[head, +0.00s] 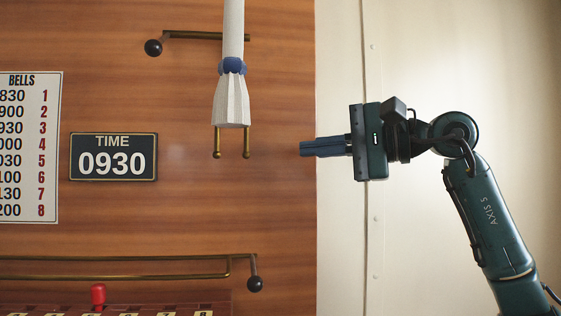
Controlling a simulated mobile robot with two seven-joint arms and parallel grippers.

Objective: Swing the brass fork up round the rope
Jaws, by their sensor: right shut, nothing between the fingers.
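A thick white rope (233,30) hangs from the top of the head view, with a blue band (232,66) above its flared white tassel end (231,103). Two brass prongs of the fork (246,146) show just below the tassel, side by side, with small rounded tips at the bottom. Their upper parts are hidden by the tassel. My right gripper (303,149) points left, level with the prong tips and clear to the right of them. Its blue-grey fingers are together and empty. My left gripper is not in view.
A brass rod (200,36) with a black ball (153,47) lies behind the rope. A TIME 0930 plate (113,172) and BELLS chart (28,150) are at left. Below run brass rails (120,258) with a black knob (255,284). A red knob (98,294) stands below them.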

